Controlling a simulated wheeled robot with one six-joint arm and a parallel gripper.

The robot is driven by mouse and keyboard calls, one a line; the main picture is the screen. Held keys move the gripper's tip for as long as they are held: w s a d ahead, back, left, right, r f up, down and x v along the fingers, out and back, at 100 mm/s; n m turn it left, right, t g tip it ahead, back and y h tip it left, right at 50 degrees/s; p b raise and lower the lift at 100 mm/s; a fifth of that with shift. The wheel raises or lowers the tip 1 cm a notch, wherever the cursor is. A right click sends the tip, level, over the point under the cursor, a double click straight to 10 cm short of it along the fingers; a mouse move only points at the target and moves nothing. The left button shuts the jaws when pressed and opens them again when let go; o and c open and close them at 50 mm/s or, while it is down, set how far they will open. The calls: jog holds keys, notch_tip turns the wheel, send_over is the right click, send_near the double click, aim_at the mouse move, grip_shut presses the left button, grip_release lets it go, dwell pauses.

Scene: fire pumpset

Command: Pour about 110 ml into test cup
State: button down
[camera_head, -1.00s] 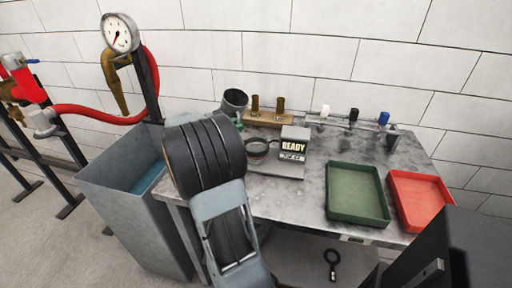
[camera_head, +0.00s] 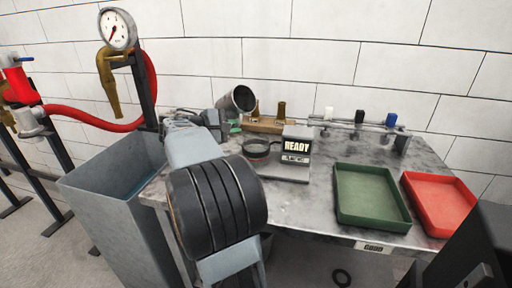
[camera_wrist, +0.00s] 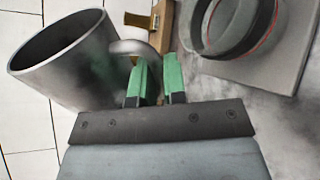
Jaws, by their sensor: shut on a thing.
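A grey metal jug (camera_head: 235,108) with a wide round mouth is held up behind and slightly left of the test cup, tilted with its mouth to the upper right in the head view. My gripper (camera_wrist: 157,82) has green fingers shut on the jug's handle; the jug (camera_wrist: 68,62) fills the left of the wrist view. No liquid shows inside or leaving it. The test cup (camera_head: 257,150), dark-rimmed with a red line, stands on a scale (camera_head: 284,170) with a READY display; its smaller line is unreadable. The test cup (camera_wrist: 238,28) is apart from the jug.
A wooden block with brass pieces (camera_head: 270,122) stands behind the test cup. A rack (camera_head: 360,128) with white, black and blue knobs is at the back. A green tray (camera_head: 372,196) and red tray (camera_head: 440,204) lie right. A grey bin (camera_head: 115,205) stands left of the table.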

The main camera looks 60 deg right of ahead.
jog(key=shift+w+f+m+b, duration=0.15)
jog(key=shift+f+m+b, duration=0.3)
jog(key=shift+b, duration=0.45)
jog(key=shift+w+d+r+m+t+b, duration=0.1)
jog(key=shift+r+m+t+b, duration=0.2)
jog(key=shift+t, duration=0.1)
jog(key=shift+r, duration=0.1)
jog(key=shift+w+d+r+m+b, duration=0.1)
jog(key=shift+w+m+b, duration=0.2)
jog(key=shift+b, duration=0.1)
jog(key=shift+w+r+m+t+b, duration=0.2)
jog(key=shift+r+m+t+b, duration=0.25)
jog(key=shift+m+b, duration=0.35)
dwell(1.2)
